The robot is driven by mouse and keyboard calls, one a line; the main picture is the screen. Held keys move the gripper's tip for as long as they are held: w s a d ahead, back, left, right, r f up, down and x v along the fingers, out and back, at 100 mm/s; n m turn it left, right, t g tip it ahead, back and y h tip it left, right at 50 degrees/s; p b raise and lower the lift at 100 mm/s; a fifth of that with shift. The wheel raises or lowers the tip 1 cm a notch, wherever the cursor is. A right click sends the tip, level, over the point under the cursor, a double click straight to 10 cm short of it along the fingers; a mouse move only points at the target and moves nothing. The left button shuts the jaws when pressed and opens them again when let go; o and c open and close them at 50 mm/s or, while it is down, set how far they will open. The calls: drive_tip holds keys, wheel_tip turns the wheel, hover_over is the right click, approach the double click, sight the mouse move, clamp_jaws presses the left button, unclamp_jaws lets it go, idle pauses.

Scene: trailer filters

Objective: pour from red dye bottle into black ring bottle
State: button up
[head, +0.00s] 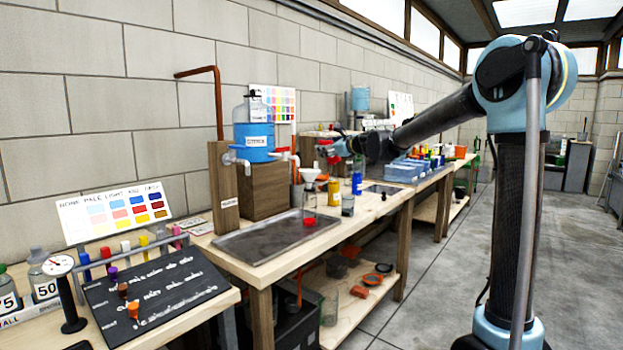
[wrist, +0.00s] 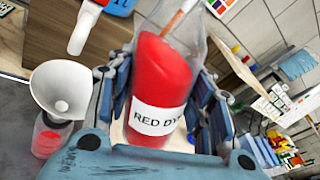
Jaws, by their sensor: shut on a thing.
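The red dye bottle (wrist: 160,75), clear with red liquid and a white label, is held between the fingers of my gripper (wrist: 166,82). In the head view my gripper (head: 334,149) is small and holds the bottle above the bench, near a white funnel (head: 310,175). The funnel (wrist: 62,97) sits in the mouth of a clear bottle (wrist: 46,136) with some red liquid in it. That receiving bottle (head: 309,201) stands upright at the tray's right end. The held bottle's exact tilt and any stream are unclear.
A metal tray (head: 265,238) lies on the bench. A yellow bottle (head: 334,190), a dark cup (head: 348,205) and a blue bottle (head: 357,182) stand right of the funnel. A blue water jug (head: 253,140) on a wooden block stands behind, with taps facing the tray.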

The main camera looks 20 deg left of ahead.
drive_tip(key=shift+w+d+m+b, duration=0.1)
drive_tip(key=shift+m+b, duration=0.3)
drive_tip(key=shift+m, duration=0.2)
drive_tip(key=shift+f+m+y+b, duration=0.4)
drive_tip(key=shift+f+m+y, duration=0.15)
drive_tip(key=shift+f, duration=0.2)
drive_tip(key=shift+r+m, duration=0.15)
drive_tip(key=shift+m, duration=0.2)
drive_tip(key=shift+r+m+y+b, duration=0.25)
drive_tip(key=shift+r+m+b, duration=0.55)
drive_tip(key=shift+r, duration=2.85)
